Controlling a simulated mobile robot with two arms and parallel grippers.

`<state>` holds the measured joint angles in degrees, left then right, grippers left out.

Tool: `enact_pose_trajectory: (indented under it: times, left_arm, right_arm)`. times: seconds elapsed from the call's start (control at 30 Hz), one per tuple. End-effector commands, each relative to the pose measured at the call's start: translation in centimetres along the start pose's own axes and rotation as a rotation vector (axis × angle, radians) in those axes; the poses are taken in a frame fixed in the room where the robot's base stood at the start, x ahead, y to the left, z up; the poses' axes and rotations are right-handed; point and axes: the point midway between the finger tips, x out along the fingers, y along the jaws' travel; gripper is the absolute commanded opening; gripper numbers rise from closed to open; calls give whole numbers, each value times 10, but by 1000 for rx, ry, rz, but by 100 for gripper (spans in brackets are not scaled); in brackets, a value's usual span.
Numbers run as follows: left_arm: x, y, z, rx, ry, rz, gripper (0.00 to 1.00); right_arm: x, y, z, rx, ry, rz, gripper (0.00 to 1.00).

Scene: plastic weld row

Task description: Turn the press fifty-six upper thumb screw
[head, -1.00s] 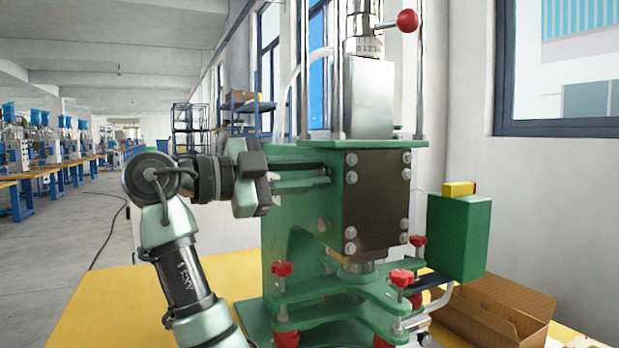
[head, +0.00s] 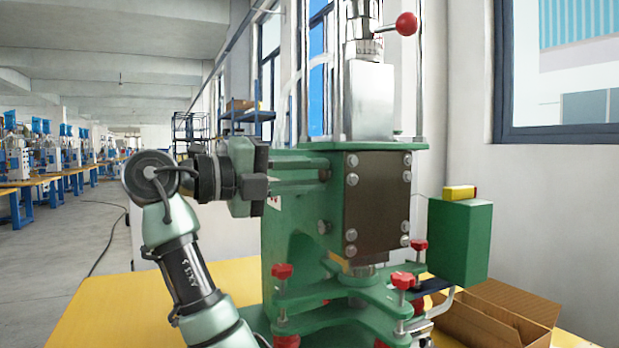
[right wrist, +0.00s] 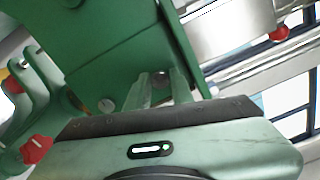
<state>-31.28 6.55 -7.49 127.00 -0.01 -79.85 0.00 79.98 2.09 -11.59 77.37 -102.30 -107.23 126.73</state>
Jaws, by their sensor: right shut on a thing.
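The green press (head: 300,225) stands on the yellow bench. Its upper thumb screw (right wrist: 160,78) is a small grey knob on the side of the press head, mostly hidden between my fingers. My right gripper (head: 325,174) reaches in from the left with its fingers pointing at the press head, shut on the upper thumb screw. The fingers also show in the right wrist view (right wrist: 160,88), one on each side of the screw. A lower thumb screw (head: 323,227) sits below, clear of my fingers, and shows in the right wrist view (right wrist: 106,105). My left gripper is not in view.
Red knobs (head: 282,271) stand on the lower plates of the press. A red ball handle (head: 406,24) is at the top. A green box (head: 459,240) and an open cardboard box (head: 495,315) are at the right. The yellow bench (head: 100,310) is bare at left.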

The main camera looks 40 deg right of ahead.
Motion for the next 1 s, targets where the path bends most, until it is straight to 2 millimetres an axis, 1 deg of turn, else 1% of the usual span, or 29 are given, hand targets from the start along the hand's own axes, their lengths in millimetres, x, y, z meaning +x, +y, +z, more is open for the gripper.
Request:
enact_pose_trajectory:
  times: [0.2, 0.5, 0.7, 1.0]
  left_arm:
    - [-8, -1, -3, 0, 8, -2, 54]
    - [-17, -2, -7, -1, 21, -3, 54]
    - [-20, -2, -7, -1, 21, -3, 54]
    - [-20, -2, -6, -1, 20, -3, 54]
  right_arm:
    - [0, 1, 0, 187, 0, 1, 0]
    - [0, 0, 0, 376, 1, 2, 0]
    - [0, 0, 0, 443, 2, 2, 0]
    - [0, 0, -1, 470, 3, 2, 0]
